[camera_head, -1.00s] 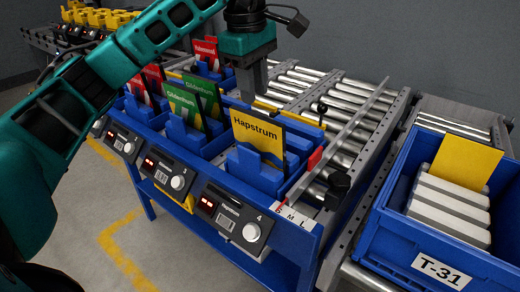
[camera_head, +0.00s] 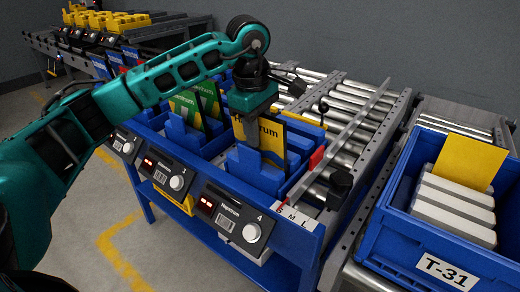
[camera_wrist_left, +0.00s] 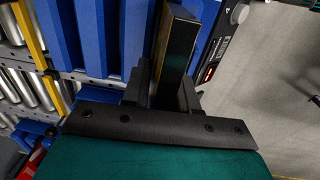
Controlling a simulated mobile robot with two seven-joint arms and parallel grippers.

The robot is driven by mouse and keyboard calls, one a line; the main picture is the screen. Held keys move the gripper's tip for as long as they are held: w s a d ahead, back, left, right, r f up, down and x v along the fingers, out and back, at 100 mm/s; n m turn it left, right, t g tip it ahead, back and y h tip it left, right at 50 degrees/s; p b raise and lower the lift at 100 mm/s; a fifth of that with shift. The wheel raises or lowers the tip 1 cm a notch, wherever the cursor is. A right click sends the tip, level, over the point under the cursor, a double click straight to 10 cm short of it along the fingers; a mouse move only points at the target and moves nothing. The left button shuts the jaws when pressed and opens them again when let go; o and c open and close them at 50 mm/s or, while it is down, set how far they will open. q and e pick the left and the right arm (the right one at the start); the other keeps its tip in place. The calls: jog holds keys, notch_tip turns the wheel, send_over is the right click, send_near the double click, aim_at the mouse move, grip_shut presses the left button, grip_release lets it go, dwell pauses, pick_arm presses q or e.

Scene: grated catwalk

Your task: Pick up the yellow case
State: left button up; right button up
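The yellow case (camera_head: 273,139), labelled "Hapstrum" with part of the word covered, stands upright in a blue slotted holder in the nearest bay of the blue rack. My left gripper (camera_head: 252,135) has come down over its upper edge, one finger in front of the yellow face. In the left wrist view the case shows as a dark, narrow block (camera_wrist_left: 177,45), with the fingers (camera_wrist_left: 165,92) apart on either side of it. Whether they press on it is not clear. My right gripper is out of view.
Green cases (camera_head: 186,107) stand in the neighbouring bay to the left. A blue bin labelled T-31 (camera_head: 394,232) with white-edged items and a yellow card (camera_head: 468,162) is at the right. A roller conveyor (camera_head: 350,120) runs behind the rack.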

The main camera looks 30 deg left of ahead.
pick_arm(q)
jog(key=c, duration=0.5)
grip_shut()
jog(key=shift+r, duration=0.15)
